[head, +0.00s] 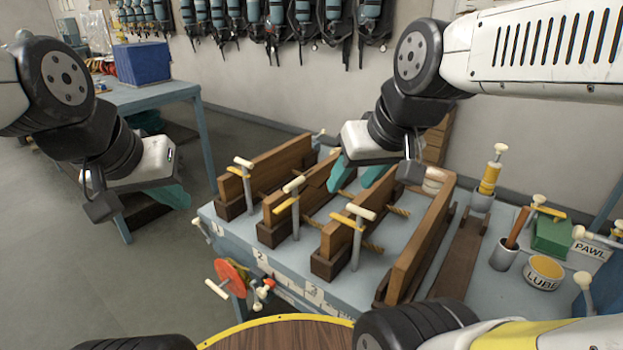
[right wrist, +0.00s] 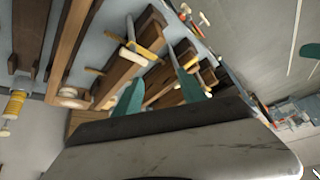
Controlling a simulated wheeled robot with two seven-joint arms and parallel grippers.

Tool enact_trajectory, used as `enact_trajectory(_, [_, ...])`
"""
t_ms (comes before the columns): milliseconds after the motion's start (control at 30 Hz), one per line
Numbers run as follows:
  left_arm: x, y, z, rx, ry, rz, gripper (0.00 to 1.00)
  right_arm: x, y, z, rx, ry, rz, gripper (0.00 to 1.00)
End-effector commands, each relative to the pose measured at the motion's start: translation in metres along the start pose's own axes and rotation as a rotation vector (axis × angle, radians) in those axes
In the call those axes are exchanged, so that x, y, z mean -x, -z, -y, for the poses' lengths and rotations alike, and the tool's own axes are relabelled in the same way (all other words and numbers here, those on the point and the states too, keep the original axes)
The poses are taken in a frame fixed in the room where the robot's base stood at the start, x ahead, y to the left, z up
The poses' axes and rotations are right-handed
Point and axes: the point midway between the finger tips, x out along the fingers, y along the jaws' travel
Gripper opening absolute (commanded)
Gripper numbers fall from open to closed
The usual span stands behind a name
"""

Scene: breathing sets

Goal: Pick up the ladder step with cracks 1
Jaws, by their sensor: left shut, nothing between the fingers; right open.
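Several wooden ladder steps stand on edge in dark holders on the blue-grey bench: a left one (head: 278,166), a second (head: 280,212), a third (head: 335,238) and a longer one at right (head: 424,242). I cannot make out cracks, so I cannot tell which is step 1. My right gripper (head: 358,178) is open above the far part of the second and third steps. In the right wrist view its teal fingers (right wrist: 157,92) are apart, with wooden steps (right wrist: 125,70) beyond them; contact is unclear. My left gripper (head: 168,197) is shut and empty, left of the bench.
Upright clamps with cream T-handles (head: 360,212) stand beside the steps. A red wheel (head: 232,277) sticks out at the bench front. A yellow-topped cylinder (head: 488,180), LUBE tub (head: 543,272) and green box (head: 552,236) crowd the right.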

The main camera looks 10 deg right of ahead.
Motion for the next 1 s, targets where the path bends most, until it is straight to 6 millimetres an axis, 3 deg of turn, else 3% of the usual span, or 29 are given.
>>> enact_trajectory(267, [0.0,0.0,0.0,-0.001,0.0,0.001,0.0,-0.011,0.019,-0.007,0.182,-0.022,0.046,0.48])
enact_trajectory(567, [0.0,0.0,0.0,-0.001,0.0,0.001,0.0,-0.041,0.059,-0.02,0.583,-0.051,0.15,0.48])
enact_trajectory(767, [0.0,0.0,0.0,-0.001,0.0,0.001,0.0,-0.091,0.103,-0.031,1.058,-0.05,0.284,0.48])
enact_trajectory(1000, [0.0,0.0,0.0,-0.001,0.0,0.001,0.0,-0.17,0.149,-0.037,1.664,0.005,0.464,0.48])
